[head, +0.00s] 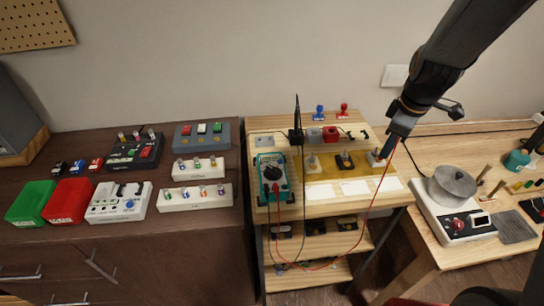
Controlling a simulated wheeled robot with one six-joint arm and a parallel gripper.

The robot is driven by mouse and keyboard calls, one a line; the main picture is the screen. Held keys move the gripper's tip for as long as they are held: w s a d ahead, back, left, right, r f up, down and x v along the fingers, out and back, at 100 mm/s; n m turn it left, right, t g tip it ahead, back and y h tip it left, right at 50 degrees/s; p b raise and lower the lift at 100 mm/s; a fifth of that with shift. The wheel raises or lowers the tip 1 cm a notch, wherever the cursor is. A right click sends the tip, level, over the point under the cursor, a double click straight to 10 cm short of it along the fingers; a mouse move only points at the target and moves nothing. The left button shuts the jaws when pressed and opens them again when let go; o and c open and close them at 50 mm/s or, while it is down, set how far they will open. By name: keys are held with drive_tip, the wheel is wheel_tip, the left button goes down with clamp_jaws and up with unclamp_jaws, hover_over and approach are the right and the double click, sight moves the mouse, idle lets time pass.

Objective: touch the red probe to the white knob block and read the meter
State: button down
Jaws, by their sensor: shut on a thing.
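The teal multimeter (272,178) with a black dial stands on the left of the wooden stand; its display is too small to read. Three knob blocks sit in a row on a yellow-brown strip: a pale, whitish one (312,163) on the left, a black one (345,160) in the middle and a light grey or white one (377,159) on the right. My gripper (388,149) is shut on the red probe, pointing down just over the right block. The probe is mostly hidden, and I cannot tell whether its tip touches. Its red lead (369,212) loops down to the meter.
White cards (354,188) lie before the blocks. A black upright holder (297,135), a red block (330,134) and blue and red stamp-like pieces stand behind. Left is a dark cabinet with bins and boxes; right is a bench with a hotplate-like device (453,200).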

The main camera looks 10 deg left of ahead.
idle(0.5)
drive_tip(key=shift+r+p, duration=2.3)
drive_tip(key=shift+r, duration=0.75)
